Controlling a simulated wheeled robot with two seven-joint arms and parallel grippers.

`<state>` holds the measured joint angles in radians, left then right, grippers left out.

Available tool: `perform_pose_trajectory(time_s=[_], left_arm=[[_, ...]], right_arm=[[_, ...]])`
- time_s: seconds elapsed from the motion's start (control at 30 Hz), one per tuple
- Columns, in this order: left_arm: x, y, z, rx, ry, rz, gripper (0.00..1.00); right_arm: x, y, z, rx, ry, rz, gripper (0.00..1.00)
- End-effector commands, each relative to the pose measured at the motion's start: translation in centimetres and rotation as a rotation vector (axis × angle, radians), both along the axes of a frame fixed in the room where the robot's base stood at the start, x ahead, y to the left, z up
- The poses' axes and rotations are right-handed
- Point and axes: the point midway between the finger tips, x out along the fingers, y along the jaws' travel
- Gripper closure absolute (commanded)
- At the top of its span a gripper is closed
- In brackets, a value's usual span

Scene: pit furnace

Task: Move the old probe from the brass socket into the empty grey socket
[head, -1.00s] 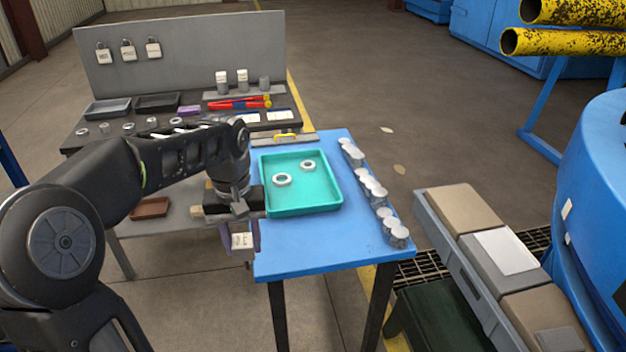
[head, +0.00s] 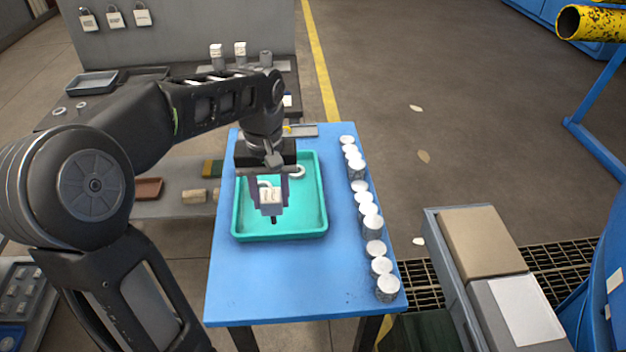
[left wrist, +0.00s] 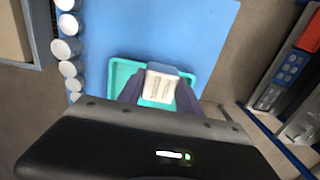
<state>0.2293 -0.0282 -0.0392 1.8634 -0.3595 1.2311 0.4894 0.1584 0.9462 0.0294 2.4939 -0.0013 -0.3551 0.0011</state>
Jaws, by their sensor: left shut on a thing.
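My left gripper (head: 269,196) is shut on a white labelled block (head: 271,201) with a short dark tip below it. This may be the old probe; I cannot tell for sure. The block is in front of the teal tray (head: 236,222) in the head view, apparently above it. In the left wrist view the block (left wrist: 160,82) sits between the two purple fingers, with the tray (left wrist: 122,72) behind. I cannot clearly make out a brass socket or an empty grey socket. My right gripper is not in view.
The tray stands on a blue table (head: 262,290) and holds pale rings (head: 297,171), partly hidden by my arm. Several white-topped jars (head: 374,225) line the table's right edge. A grey bench with a padlock board (head: 185,35) stands behind. The table's front is clear.

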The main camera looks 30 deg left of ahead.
Motion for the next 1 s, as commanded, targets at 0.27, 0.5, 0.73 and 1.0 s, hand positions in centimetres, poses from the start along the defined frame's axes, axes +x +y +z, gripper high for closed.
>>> perform_pose_trajectory(time_s=[0.27,0.5,0.73,1.0], left_arm=[[0.0,0.0,0.1,0.001,-0.001,0.001,1.00],[-0.1,0.0,-1.5,0.000,0.003,0.000,1.00],[-0.1,0.0,-5.5,0.000,0.004,0.000,1.00],[0.0,0.0,-6.2,0.001,-0.001,0.000,1.00]], right_arm=[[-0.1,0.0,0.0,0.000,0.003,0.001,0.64],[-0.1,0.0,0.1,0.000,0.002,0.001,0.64],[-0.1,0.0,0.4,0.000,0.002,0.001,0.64],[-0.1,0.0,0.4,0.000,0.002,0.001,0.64]])
